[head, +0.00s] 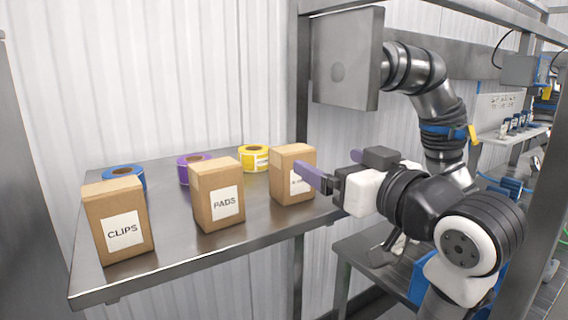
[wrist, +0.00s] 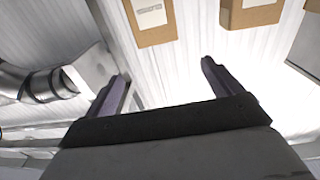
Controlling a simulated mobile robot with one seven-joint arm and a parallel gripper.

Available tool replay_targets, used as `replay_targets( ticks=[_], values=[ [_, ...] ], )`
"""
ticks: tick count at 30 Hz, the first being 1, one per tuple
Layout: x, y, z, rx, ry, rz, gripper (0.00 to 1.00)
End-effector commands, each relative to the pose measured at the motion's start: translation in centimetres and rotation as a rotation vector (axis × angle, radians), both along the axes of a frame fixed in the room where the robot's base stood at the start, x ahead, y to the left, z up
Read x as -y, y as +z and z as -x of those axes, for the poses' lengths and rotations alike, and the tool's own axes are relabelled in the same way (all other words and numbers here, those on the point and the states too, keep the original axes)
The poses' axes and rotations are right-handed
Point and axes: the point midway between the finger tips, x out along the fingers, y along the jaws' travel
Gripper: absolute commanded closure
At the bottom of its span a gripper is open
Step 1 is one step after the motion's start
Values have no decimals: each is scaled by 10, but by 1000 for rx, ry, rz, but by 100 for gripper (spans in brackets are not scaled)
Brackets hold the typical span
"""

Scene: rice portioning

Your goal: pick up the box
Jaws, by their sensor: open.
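Three brown cardboard boxes stand upright in a row on a metal table. The left box (head: 120,205) is labelled CLIPS and the middle box (head: 205,180) PADS. The label of the right box (head: 287,160) is mostly hidden behind my gripper's finger. My gripper (head: 308,179) is open and empty, with its purple fingers in front of the right box at its right side. In the wrist view, my gripper (wrist: 165,70) has open space between its fingers. A labelled box (wrist: 150,22) lies beyond the fingertips, with a second box (wrist: 240,14) beside it and a third cut off at the edge.
The metal table (head: 175,250) has blue (head: 125,173), purple (head: 190,172) and yellow (head: 253,157) tape rolls behind the boxes. A metal post (head: 300,100) and a grey panel (head: 345,60) stand near my arm. A lower shelf (head: 370,262) lies below at the right.

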Motion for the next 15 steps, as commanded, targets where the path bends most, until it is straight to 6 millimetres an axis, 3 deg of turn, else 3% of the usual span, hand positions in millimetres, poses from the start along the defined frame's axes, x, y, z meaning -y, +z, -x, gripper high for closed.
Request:
replay_targets(
  ticks=[4, 15],
  values=[
    [0, 0, -8, -23, -4, 10, 9],
    [-34, -1, -64, -21, -4, 10, 9]
  ],
)
